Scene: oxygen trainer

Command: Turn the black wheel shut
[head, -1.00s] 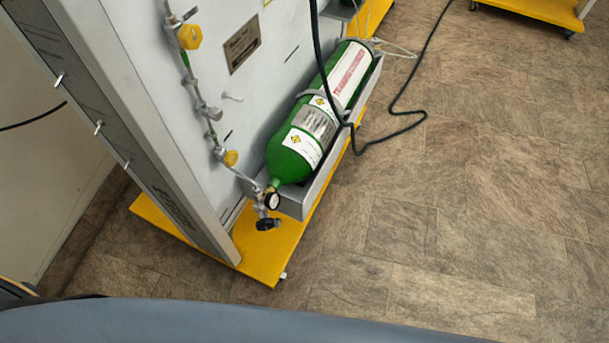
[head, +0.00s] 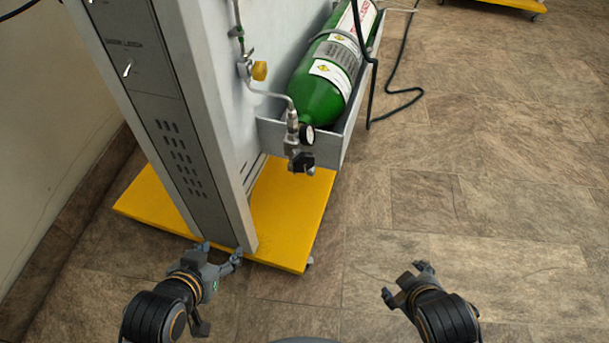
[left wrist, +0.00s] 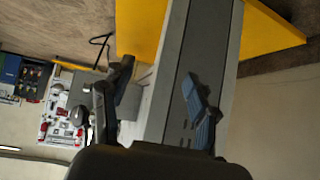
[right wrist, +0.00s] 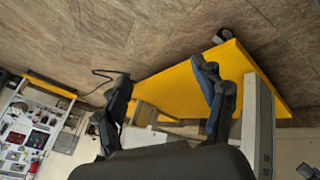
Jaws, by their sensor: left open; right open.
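The black wheel (head: 302,161) is on the valve fitting at the near end of the green oxygen cylinder (head: 321,92), just below a small round gauge (head: 307,134). My left gripper (head: 219,255) is open and empty, below and left of the wheel, in front of the grey cabinet post. My right gripper (head: 404,282) is open and empty over the floor, below and right of the wheel. Both are well apart from the wheel. I cannot make out the wheel in either wrist view, where the open fingers show (left wrist: 155,95) (right wrist: 168,95).
The grey cabinet (head: 152,98) stands on a yellow base (head: 287,215) beside the cylinder's grey tray (head: 337,150). A yellow knob (head: 259,70) sits on the pipe above the wheel. A dark hose (head: 400,92) lies at the right. The floor right of the base is clear.

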